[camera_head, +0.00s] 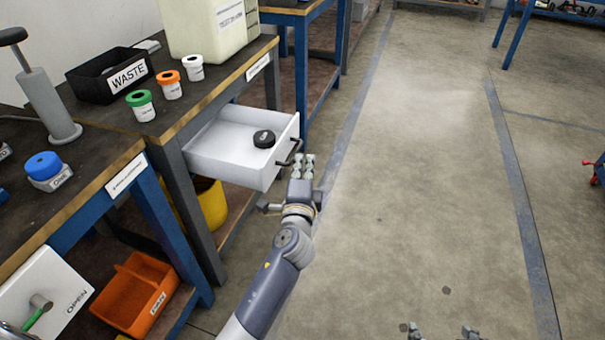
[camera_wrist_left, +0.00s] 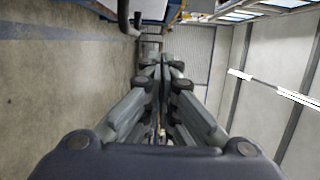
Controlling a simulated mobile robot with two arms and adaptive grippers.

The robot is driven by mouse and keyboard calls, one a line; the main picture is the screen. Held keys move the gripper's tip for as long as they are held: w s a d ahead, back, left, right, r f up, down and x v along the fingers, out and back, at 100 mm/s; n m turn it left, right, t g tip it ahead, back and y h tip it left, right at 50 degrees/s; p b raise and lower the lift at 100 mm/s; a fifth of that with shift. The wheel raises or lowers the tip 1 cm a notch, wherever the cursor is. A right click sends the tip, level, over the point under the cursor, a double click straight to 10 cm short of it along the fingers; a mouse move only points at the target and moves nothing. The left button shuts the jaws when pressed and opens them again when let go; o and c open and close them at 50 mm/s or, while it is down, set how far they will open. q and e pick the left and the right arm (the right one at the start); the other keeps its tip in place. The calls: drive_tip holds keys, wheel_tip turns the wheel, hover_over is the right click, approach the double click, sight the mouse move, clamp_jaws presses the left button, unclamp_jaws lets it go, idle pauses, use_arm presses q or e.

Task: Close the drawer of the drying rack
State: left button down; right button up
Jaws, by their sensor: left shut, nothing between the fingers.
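The white drawer (camera_head: 232,149) hangs pulled out under the worktop, with a dark round object (camera_head: 264,139) inside. Its black handle (camera_head: 291,153) is on the front face. My left gripper (camera_head: 303,162) is shut and empty, just right of the handle in the head view; I cannot tell whether it touches. In the left wrist view its fingers (camera_wrist_left: 163,72) are together, and a dark curved bar, apparently the handle (camera_wrist_left: 129,18), shows above them. Only the fingertips of my right gripper (camera_head: 440,332) show at the bottom edge of the head view, spread apart.
On the worktop stand a black WASTE bin (camera_head: 110,76), jars with green (camera_head: 140,104), orange (camera_head: 169,83) and white (camera_head: 193,67) lids, and a large canister (camera_head: 208,25). An orange bin (camera_head: 137,293) and a yellow container (camera_head: 211,203) are below.

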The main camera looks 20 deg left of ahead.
use_arm(q)
drive_tip(key=shift+w+a, duration=2.55)
use_arm(e)
drive_tip(key=shift+w+a+r+t, duration=0.2)
drive_tip(key=shift+w+r+t, duration=0.2)
drive_tip(key=shift+w, duration=0.2)
drive_tip(key=shift+w+a+r+t, duration=0.2)
drive_tip(key=shift+w+r+t, duration=0.15)
drive_tip(key=shift+w, duration=0.2)
drive_tip(key=shift+r, duration=0.1)
